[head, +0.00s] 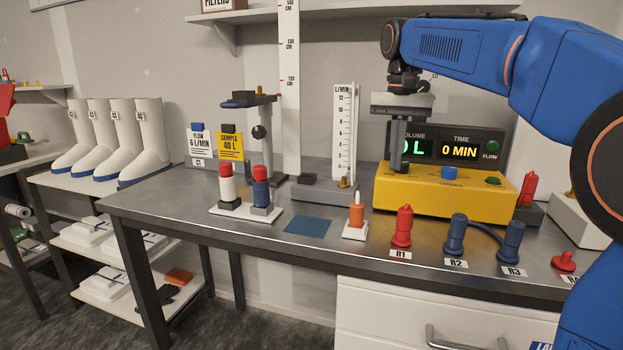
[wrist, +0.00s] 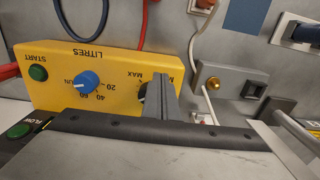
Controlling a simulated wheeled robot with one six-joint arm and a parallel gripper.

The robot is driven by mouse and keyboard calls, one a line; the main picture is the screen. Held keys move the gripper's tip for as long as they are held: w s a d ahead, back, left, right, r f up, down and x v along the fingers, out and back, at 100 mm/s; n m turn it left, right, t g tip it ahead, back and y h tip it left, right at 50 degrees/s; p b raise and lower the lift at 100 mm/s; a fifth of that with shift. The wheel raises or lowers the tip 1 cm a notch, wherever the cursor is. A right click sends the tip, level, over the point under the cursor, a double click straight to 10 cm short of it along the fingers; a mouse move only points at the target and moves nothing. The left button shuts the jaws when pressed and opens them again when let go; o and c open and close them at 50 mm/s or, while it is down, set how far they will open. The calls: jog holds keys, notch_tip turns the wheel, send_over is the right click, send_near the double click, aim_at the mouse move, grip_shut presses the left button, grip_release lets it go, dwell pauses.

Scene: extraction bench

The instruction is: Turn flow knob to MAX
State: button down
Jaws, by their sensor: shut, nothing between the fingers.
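The yellow pump box (head: 440,190) stands on the bench and also shows upside down in the wrist view (wrist: 110,65). It carries a dark knob (wrist: 144,93) beside the printed word MAX, mostly hidden by my fingers; its setting cannot be read. A blue knob (wrist: 86,84) on a LITRES scale and a green START button (wrist: 38,73) sit on the same box. My gripper (head: 399,166) points down at the left part of the box, fingers shut and empty. In the wrist view my fingers (wrist: 160,98) overlap the dark knob; contact cannot be told.
A grey-based flow meter (head: 345,135) with a brass knob (wrist: 212,83) stands left of the box. Behind it a display (head: 460,143) reads 0 L and 0 MIN. Red R1 (head: 402,227) and blue R2 (head: 455,234) pieces stand in front. A blue mat (head: 308,226) lies left.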

notch_tip(320, 180, up, 6)
dwell(0.6)
jog(key=shift+s+d+f, duration=0.1)
jog(key=shift+d+f, duration=0.4)
jog(key=shift+f, duration=0.5)
jog(key=shift+s+d+f, duration=0.1)
jog(key=shift+d+f, duration=0.35)
jog(key=shift+f, duration=0.55)
jog(key=shift+s+d+f, duration=0.1)
jog(key=shift+d+f, duration=0.4)
jog(key=shift+f, duration=0.5)
jog(key=shift+w+a, duration=0.3)
jog(key=shift+a, duration=0.3)
jog(key=shift+w+a, duration=0.25)
jog(key=shift+a, duration=0.35)
jog(key=shift+s+a, duration=0.1)
